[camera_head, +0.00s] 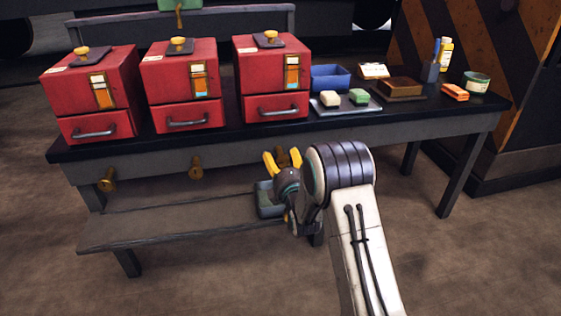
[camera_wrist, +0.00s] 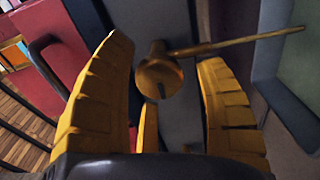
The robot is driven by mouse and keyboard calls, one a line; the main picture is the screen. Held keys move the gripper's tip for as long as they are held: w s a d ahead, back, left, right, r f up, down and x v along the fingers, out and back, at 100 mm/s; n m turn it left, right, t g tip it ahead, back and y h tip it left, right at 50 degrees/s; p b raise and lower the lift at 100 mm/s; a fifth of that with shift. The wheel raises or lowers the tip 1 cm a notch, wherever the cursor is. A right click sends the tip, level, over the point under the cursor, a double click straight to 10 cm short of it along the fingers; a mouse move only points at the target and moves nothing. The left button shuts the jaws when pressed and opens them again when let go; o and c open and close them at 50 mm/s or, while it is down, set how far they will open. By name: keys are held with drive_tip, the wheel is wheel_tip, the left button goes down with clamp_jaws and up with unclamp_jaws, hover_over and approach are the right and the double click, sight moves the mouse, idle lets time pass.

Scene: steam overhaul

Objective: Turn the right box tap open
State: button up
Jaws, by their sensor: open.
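The right box tap, a brass fitting (camera_head: 283,159), sits on the table's front apron below the right red box (camera_head: 270,65). In the head view it is partly hidden by my gripper (camera_head: 281,157). In the wrist view the round brass tap body (camera_wrist: 159,78) lies between the two yellow fingers of my gripper (camera_wrist: 165,55), near their tips. The fingers stand apart, with a gap on both sides of the body. A thin brass rod (camera_wrist: 236,43) runs from the tap toward the right, past the right fingertip. I cannot tell whether it is the handle.
Two more brass taps, left (camera_head: 107,180) and middle (camera_head: 196,168), stick out from the apron. A blue-grey bin (camera_head: 267,200) stands on the lower shelf (camera_head: 170,225) beside my gripper. A blue tray (camera_head: 330,77) and small goods stand on the tabletop at right.

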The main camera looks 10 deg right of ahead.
drive_tip(key=s, duration=1.2)
idle(0.6)
drive_tip(key=s+r+m+g+p, duration=0.3)
drive_tip(key=s+r+m+p, duration=0.1)
drive_tip(key=r+p, duration=0.75)
drive_tip(key=s+r+m+g+p, duration=0.3)
drive_tip(key=r+m+g+p, duration=0.1)
drive_tip(key=r+p, duration=0.7)
drive_tip(key=s+r+m+g+p, duration=0.7)
drive_tip(key=s+r+m+p, duration=0.3)
drive_tip(key=s+r+p, duration=0.9)
drive_tip(key=s+r, duration=0.5)
drive_tip(key=s, duration=0.1)
drive_tip(key=shift+s+d+g+p, duration=0.25)
drive_tip(key=shift+s+g+p, duration=0.05)
drive_tip(key=shift+s+p, duration=0.1)
